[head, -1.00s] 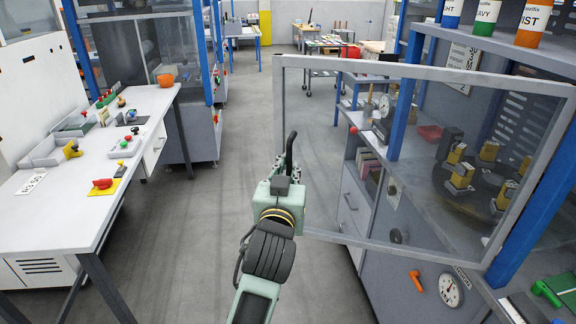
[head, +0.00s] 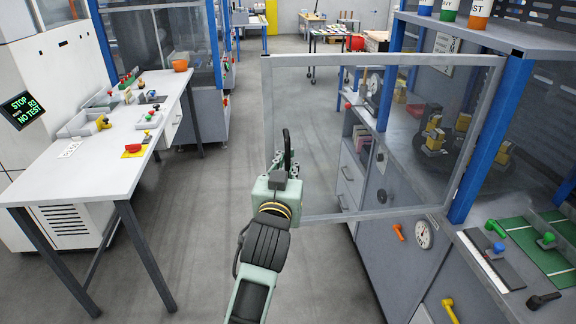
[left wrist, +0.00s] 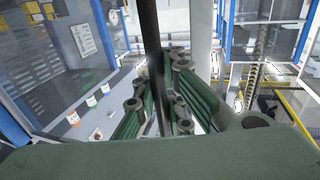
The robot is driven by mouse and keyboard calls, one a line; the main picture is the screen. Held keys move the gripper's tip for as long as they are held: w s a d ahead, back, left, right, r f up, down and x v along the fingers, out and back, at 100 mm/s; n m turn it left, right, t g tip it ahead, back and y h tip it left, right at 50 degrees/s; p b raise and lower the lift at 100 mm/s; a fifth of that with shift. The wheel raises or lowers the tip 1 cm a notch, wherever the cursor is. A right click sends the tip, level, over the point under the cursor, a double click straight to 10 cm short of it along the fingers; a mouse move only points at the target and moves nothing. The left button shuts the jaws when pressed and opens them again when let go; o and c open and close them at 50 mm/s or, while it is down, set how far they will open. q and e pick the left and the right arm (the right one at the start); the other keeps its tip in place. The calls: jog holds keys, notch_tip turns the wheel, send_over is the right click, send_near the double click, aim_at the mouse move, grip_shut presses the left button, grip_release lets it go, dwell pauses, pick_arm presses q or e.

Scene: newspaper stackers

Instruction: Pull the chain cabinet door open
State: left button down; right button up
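The chain cabinet door is a clear pane in a grey frame (head: 385,60), standing open, swung out into the aisle from the blue post (head: 488,140) at right. A black bar handle (head: 287,148) is on its free left edge. My left gripper (head: 284,165) is at this handle. In the left wrist view the dark bar (left wrist: 152,35) runs upright between the green fingers of my left gripper (left wrist: 158,100), which look closed around it. The exact finger contact is partly hidden. My right gripper is not in view.
Behind the pane, yellow blocks (head: 436,138) and a dark wheel show. A white-topped table (head: 85,170) with small parts stands at left. A bench with green boards (head: 535,250) is at right. The grey floor (head: 210,230) between them is clear.

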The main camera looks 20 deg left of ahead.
aim_at(289, 121)
pick_arm(q)
jog(key=c, duration=2.5)
grip_release()
jog(key=shift+a, duration=0.25)
jog(key=o, duration=0.7)
jog(key=shift+s+a, duration=0.1)
jog(key=shift+s, duration=0.05)
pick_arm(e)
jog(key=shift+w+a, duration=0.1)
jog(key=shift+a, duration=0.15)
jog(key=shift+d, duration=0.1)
pick_arm(q)
jog(key=shift+r, duration=0.2)
notch_tip(289, 121, up, 10)
jog(key=shift+f, duration=0.15)
jog(key=shift+f, duration=0.15)
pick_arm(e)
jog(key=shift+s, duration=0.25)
